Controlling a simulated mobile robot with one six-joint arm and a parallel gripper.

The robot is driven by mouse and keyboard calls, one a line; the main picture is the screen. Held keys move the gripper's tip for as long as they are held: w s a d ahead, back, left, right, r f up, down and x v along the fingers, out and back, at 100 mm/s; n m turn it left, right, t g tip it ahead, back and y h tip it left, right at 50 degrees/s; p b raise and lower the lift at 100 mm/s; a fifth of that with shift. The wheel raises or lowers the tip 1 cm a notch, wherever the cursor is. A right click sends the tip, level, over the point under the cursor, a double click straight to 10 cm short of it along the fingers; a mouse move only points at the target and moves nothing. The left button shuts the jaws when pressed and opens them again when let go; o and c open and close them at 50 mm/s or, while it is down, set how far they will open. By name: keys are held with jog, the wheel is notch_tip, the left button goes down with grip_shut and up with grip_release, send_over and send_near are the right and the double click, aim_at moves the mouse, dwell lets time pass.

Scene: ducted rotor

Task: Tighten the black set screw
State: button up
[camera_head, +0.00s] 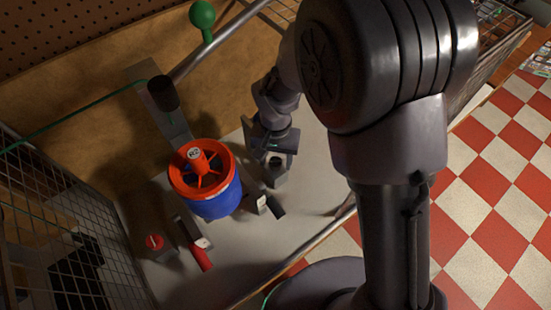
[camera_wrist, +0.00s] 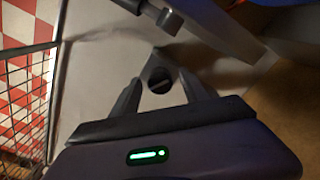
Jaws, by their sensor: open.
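A dark round screw head with a pale line across it, which looks like the black set screw (camera_wrist: 160,86), shows in the wrist view between my fingertips. My gripper (camera_wrist: 159,75) is open, with one finger on each side of the head. I cannot tell whether the fingers touch it. In the head view my gripper (camera_head: 275,168) is low over the grey plate, right of the orange and blue ducted rotor (camera_head: 212,203). There the screw is mostly hidden by my gripper.
A black handle with a white tag (camera_head: 277,207) lies close to my gripper. A red-handled piece (camera_head: 202,258) and a red round knob (camera_head: 154,242) stand front left. Wire mesh (camera_head: 60,220) borders the left.

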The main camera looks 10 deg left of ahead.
grip_shut()
jog(key=shift+f+m+b, duration=0.1)
jog(key=shift+m+b, duration=0.35)
jog(key=shift+m, duration=0.25)
grip_release()
